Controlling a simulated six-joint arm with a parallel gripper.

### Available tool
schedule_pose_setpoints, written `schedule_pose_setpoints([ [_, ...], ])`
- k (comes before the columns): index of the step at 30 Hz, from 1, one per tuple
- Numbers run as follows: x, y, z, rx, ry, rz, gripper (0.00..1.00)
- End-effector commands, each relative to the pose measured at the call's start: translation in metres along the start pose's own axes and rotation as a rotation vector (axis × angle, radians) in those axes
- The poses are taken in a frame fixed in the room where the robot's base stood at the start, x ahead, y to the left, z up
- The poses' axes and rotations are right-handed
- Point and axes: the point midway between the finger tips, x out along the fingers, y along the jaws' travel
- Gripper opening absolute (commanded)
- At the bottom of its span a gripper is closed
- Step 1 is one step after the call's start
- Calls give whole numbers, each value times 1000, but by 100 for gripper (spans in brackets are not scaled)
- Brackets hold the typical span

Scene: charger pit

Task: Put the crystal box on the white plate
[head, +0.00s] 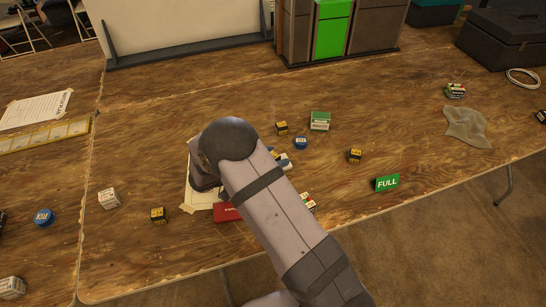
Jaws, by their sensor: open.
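My gripper (204,180) is at the end of my arm, low over the middle of the wooden table. It shows only as a dark shape, its fingertips mostly hidden; it is open, and I cannot see anything held. A pale flat plate or sheet (188,196) lies under it, largely covered by my arm. I cannot tell for certain that this is the white plate. No box is clearly readable as the crystal box. A white box with print (109,198) stands to the left, and a green and white box (320,121) stands behind my arm to the right.
A red box (227,212) lies beside my forearm. Small black and yellow boxes (158,214) and blue tins (300,142) are scattered around.

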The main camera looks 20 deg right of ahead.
Motion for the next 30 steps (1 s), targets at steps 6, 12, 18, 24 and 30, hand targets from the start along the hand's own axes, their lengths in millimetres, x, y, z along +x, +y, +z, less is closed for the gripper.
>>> schedule_pose_setpoints([
  [6, -19, -1, -2, 1, 1, -3, 48],
  [12, -54, -1, -1, 1, 0, -4, 48],
  [18, -89, -1, -1, 1, 1, -4, 48],
  [24, -112, 0, -1, 1, 0, -1, 48],
  [30, -121, 0, -2, 0, 0, 0, 48],
])
